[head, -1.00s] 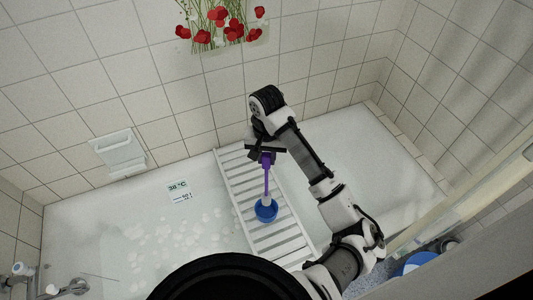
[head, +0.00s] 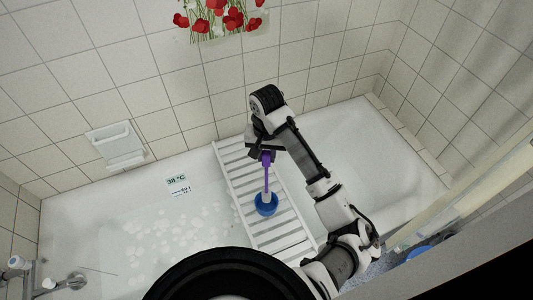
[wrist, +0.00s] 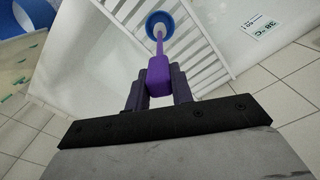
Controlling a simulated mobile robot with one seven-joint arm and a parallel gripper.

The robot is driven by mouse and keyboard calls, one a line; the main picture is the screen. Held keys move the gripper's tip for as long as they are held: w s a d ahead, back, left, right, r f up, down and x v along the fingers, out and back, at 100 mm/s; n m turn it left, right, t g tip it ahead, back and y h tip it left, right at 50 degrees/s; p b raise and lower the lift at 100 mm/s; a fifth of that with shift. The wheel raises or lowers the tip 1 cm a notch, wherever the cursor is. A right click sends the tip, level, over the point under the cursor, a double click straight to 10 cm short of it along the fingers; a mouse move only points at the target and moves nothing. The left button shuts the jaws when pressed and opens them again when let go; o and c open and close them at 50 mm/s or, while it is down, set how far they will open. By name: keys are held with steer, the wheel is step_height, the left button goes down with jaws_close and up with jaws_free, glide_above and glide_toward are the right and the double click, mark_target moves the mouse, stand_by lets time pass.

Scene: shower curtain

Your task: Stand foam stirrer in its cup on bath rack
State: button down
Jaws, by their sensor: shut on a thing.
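The foam stirrer (head: 267,176) has a purple handle and a pale foam end. In the head view it points down, with its foam end at the mouth of the blue cup (head: 267,209). The cup stands on the white slatted bath rack (head: 290,238). My gripper (head: 264,152) is above the cup, shut on the top of the stirrer's handle. In the wrist view the purple handle (wrist: 159,75) is between my fingers (wrist: 159,88). Its far end overlaps the blue cup (wrist: 152,16). I cannot tell whether the foam touches the cup's bottom.
The rack spans the bathtub (head: 380,150). Water with white foam patches (head: 160,240) lies left of the rack. A tiled wall with a soap holder (head: 118,146) stands behind. A tap (head: 65,283) is at the lower left. The rack is clear around the cup.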

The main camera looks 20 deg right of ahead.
mark_target(266, 166)
steer(key=shift+f+b, duration=0.45)
steer(key=shift+f, duration=0.35)
steer(key=shift+f+b, duration=0.3)
steer(key=shift+f, duration=0.35)
steer(key=shift+f+b, duration=0.95)
steer(key=shift+f, duration=0.8)
steer(key=c, duration=1.1)
jaws_free()
steer(key=shift+c, duration=0.2)
